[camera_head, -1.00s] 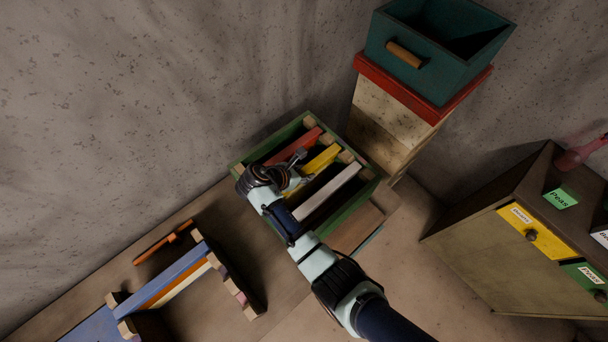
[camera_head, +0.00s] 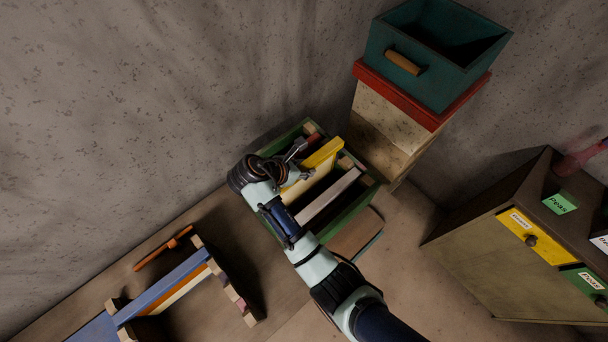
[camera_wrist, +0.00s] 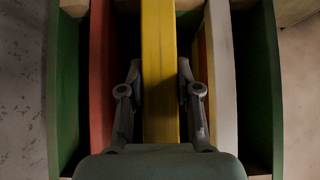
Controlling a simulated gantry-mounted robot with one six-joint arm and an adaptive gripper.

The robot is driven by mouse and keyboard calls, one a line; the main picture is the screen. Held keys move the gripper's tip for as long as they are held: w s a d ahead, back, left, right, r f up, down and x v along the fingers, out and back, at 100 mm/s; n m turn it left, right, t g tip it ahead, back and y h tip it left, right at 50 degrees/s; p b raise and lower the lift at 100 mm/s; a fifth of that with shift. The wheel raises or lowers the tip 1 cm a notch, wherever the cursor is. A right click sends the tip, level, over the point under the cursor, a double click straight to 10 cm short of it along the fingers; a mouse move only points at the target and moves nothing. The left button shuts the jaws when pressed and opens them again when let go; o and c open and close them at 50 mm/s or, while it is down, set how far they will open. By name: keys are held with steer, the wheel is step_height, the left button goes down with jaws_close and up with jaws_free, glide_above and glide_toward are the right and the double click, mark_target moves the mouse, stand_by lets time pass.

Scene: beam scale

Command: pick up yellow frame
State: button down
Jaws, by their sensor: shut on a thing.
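The yellow frame (camera_head: 322,153) is raised above the green box (camera_head: 368,198) in the head view, with its pale side panel showing. My gripper (camera_head: 298,170) is shut on it. In the wrist view the yellow frame (camera_wrist: 159,75) runs upright through the middle, between the two fingers of my gripper (camera_wrist: 159,95). A red frame (camera_wrist: 103,75) stands to its left and a white frame (camera_wrist: 222,80) to its right, both in the box. My arm hides part of the box and of the red frame in the head view.
A teal box (camera_head: 440,60) stands on a red-topped pale stack at the back right. A dark cabinet (camera_head: 480,260) with labelled drawers is at the right.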

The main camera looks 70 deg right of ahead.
step_height(320, 180, up, 13)
stand_by(0.3)
steer(key=shift+r+p, duration=0.1)
steer(key=shift+p, duration=0.9)
steer(key=shift+f, duration=0.2)
